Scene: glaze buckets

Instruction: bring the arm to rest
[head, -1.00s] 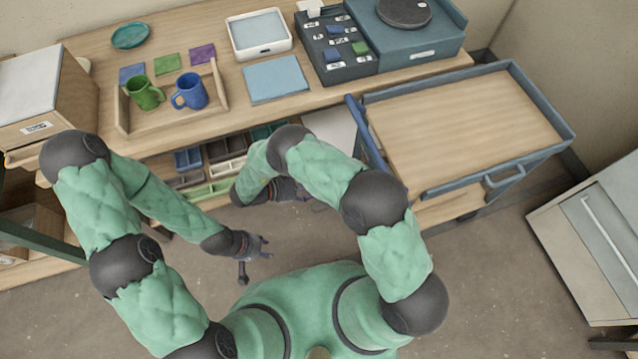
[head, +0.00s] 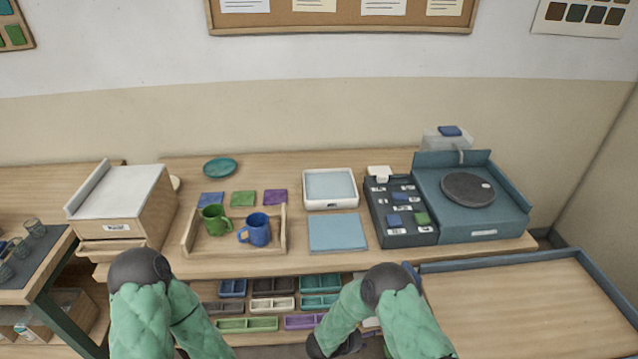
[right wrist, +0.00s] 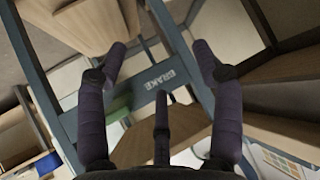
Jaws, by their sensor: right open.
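My right arm (head: 395,310) shows at the bottom of the head view, bent in front of the lower shelf, with its gripper out of that view. In the right wrist view my right gripper (right wrist: 158,65) is open, its dark fingers apart with nothing between them. Behind the fingers is a blue-grey cart frame (right wrist: 150,82) marked BRAKE; I cannot tell whether anything touches it. My left arm (head: 150,305) shows at the bottom left of the head view. Its gripper is out of view.
The workbench holds a wooden tray (head: 190,240) with a green mug (head: 213,219) and a blue mug (head: 257,231). Colored bins (head: 248,324) fill the shelf below. A cart (head: 530,305) stands at right. A small drawer cabinet (head: 125,205) stands at left.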

